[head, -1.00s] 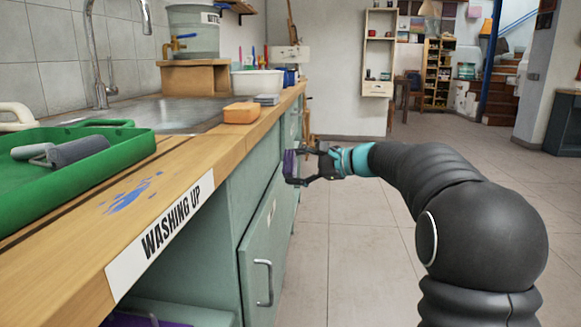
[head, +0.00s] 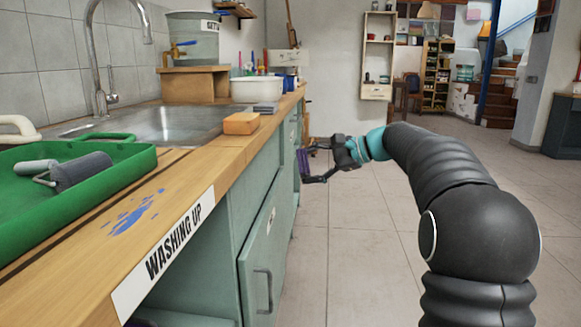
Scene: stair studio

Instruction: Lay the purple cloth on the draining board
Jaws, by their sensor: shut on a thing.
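My gripper (head: 308,162) is out in front, beside the counter's front edge and over the floor. The steel sink (head: 185,124) is set into the counter at left, beyond the green tray. A separate draining board cannot be clearly made out; the green tray hides part of the sink's near side.
An orange block (head: 241,123), a white tub (head: 257,89) and a tap (head: 96,60) are farther back. The tiled floor (head: 350,240) to the right is clear.

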